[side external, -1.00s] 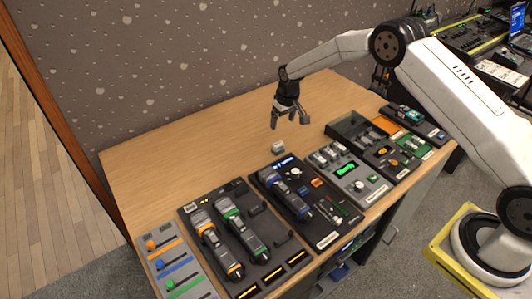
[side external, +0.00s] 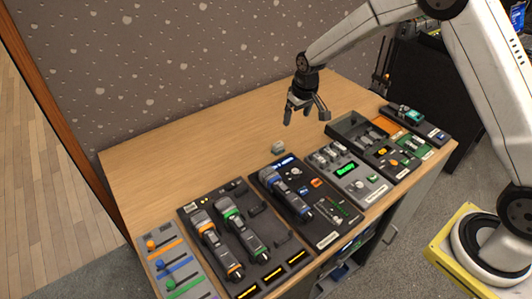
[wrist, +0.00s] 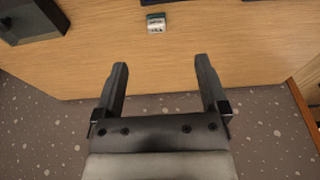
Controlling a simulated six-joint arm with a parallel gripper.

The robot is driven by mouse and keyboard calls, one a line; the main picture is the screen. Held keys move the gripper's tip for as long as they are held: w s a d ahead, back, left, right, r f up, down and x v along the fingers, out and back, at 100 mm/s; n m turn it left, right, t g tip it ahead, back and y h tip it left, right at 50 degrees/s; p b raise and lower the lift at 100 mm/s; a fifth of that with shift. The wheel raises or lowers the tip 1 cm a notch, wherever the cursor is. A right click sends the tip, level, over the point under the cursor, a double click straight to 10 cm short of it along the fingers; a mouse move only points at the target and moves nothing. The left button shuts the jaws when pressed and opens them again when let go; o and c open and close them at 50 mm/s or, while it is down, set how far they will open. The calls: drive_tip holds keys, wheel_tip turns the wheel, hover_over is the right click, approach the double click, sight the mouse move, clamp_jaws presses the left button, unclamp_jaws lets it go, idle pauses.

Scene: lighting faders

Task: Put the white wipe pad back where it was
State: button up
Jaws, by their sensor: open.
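The white wipe pad (side external: 278,147) lies on the bare wooden tabletop, just behind the panel with the blue-lit display. It also shows near the top of the wrist view (wrist: 156,22), as a small pale block with a darker top band. My gripper (side external: 304,118) is open and empty, raised above the table behind and to the right of the pad. In the wrist view my gripper's fingers (wrist: 162,78) are spread wide, with the pad beyond their tips and nothing between them.
A row of dark control panels lines the table's front, including one with two microphone-like handles (side external: 228,235) and one with a green display (side external: 346,168). An open dark tray (side external: 352,128) sits at right. The tabletop's back and left (side external: 190,150) are clear.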

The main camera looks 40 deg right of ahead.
drive_tip(key=s+a+r, duration=0.1)
drive_tip(key=s+r, duration=0.1)
drive_tip(key=s, duration=1)
drive_tip(key=s+a+r, duration=0.1)
drive_tip(key=s+r, duration=0.2)
drive_tip(key=s, duration=1)
drive_tip(key=shift+r+t, duration=0.15)
drive_tip(key=shift+t, duration=0.15)
